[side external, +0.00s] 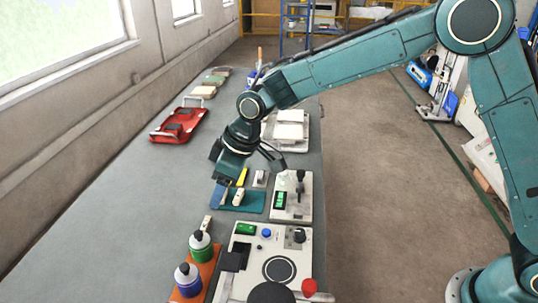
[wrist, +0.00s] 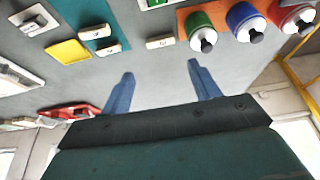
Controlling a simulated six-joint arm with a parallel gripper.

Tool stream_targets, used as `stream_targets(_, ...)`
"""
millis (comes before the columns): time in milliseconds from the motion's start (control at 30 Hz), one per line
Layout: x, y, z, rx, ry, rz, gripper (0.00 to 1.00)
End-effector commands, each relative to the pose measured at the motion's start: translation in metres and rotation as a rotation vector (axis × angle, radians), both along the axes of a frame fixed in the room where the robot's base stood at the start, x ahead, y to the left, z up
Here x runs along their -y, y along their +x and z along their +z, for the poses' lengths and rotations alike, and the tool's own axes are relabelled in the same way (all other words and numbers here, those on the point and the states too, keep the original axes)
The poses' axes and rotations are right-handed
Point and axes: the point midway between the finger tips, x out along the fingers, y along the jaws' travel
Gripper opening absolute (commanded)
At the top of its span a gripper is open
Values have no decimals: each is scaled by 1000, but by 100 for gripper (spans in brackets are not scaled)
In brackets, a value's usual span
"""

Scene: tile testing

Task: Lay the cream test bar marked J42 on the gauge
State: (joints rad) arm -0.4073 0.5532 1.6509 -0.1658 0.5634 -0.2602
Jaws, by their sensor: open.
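My gripper (wrist: 161,70) is open and empty, its two blue fingers apart above the grey bench; in the side view it (side external: 222,188) hangs by the teal mat (side external: 253,207). In the wrist view, one cream bar (wrist: 160,41) lies on the bench beyond the fingertips, between the mat and the bottles. Another cream bar (wrist: 95,32) lies on the mat and a third (wrist: 108,50) at its edge. Their markings are too small to read, so I cannot tell which is J42. A pale unit with a green display and black lever (side external: 305,207) may be the gauge.
Bottles (side external: 200,245) stand on an orange base beside a larger panel with a round plate (side external: 278,268). A yellow piece (wrist: 68,52) lies near the mat. A red tray (side external: 180,122) and white tray (side external: 288,132) are farther back. The bench's left side is clear.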

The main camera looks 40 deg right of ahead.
Motion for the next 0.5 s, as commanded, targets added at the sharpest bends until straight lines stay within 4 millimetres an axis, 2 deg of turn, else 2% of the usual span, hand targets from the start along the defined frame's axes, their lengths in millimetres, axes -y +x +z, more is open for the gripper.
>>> stream_targets(233, 25, -11, 29, 10, 1, -52, 62)
stream_targets(500, 79, -46, 81, 27, 2, -170, 62)
